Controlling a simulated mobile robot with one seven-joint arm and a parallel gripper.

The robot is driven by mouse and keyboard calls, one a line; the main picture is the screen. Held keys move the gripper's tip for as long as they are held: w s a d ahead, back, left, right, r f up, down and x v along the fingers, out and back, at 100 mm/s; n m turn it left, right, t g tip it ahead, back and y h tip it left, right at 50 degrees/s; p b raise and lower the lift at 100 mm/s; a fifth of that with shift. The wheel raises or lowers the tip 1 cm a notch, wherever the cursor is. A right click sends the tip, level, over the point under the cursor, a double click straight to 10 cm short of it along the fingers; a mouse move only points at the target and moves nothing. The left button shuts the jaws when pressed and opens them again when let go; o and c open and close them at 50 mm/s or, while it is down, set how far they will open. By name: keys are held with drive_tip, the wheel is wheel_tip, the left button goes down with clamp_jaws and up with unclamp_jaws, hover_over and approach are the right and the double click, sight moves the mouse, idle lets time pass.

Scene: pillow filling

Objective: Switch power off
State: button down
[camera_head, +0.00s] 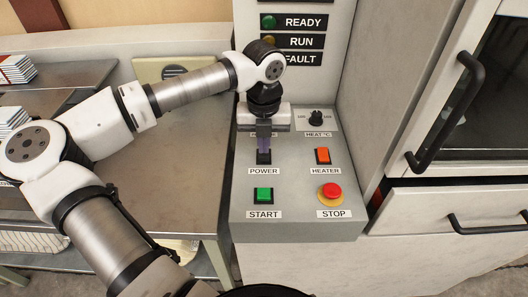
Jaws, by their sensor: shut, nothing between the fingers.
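The power switch (264,157) is a small dark rocker above the "POWER" label on the sloped grey control panel (296,198). My gripper (264,148) points down from above with its fingers shut and empty. Its purple-tinted fingertips are at the switch's upper edge and hide part of it. I cannot tell whether they touch it. The READY lamp (268,21) is green, and the RUN lamp (268,41) looks dull amber. The FAULT lamp is hidden behind my wrist.
Near the switch are an orange heater switch (322,156), a green start button (264,195), a red stop button (330,192) and a heat knob (316,118). A metal table (180,190) stands left. A cabinet with black handles (460,100) stands right.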

sight(264, 157)
drive_tip(key=shift+f+b, duration=1)
idle(0.8)
drive_tip(key=shift+r, duration=0.1)
drive_tip(key=shift+r+p, duration=1.55)
drive_tip(key=shift+r, duration=1.95)
drive_tip(key=shift+f, duration=0.1)
